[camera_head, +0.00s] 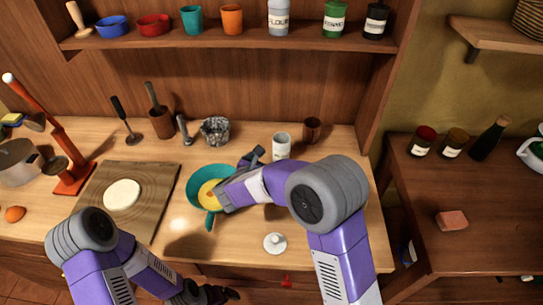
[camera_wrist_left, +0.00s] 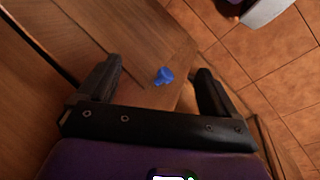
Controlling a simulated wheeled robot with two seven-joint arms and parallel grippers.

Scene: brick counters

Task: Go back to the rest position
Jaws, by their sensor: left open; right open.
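My right gripper (camera_head: 233,180) is open over the right side of a teal pan (camera_head: 193,187), and its arm hides part of the pan. Yellow food lies in the pan. I cannot tell whether the fingers touch the pan. My left gripper (camera_head: 213,294) is low at the bottom edge of the head view, in front of the counter. In the left wrist view its jaws (camera_wrist_left: 158,84) are open with nothing between them. A small blue knob-like piece (camera_wrist_left: 163,76) on a wooden face shows beyond the fingertips.
A wooden board (camera_head: 160,193) with white dough (camera_head: 122,195) lies left of the pan. A white jar (camera_head: 281,146), a brown cup (camera_head: 312,130) and a white lid (camera_head: 274,243) are near my right arm. A shelf (camera_head: 230,47) with bowls and jars runs above. Tiled floor (camera_wrist_left: 275,60) is below.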

